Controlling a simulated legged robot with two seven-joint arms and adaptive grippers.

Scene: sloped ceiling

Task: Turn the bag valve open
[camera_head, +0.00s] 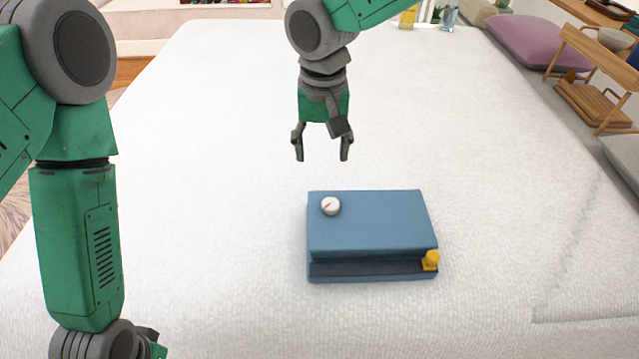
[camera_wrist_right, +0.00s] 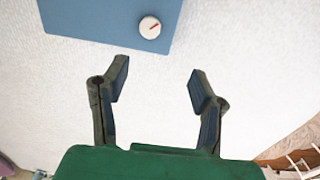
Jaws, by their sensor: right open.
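A blue bag (camera_head: 375,225), shaped like a flat box, lies on the white surface in the head view. A round white valve (camera_head: 331,205) with a red mark sits on its top near the far left corner. My right gripper (camera_head: 322,150) is open and empty, beyond the bag and apart from it. In the right wrist view the open fingers (camera_wrist_right: 158,90) point toward the bag (camera_wrist_right: 95,18), and the valve (camera_wrist_right: 150,28) lies ahead of the gap between them. My left arm is at the left, and its gripper (camera_head: 150,345) is mostly cut off at the bottom edge.
A yellow knob (camera_head: 431,260) sits at the bag's near right corner. The white surface (camera_head: 210,200) around the bag is clear. A purple cushion (camera_head: 520,42), a wooden rack (camera_head: 590,85) and small bottles (camera_head: 449,17) are far off at the back and right.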

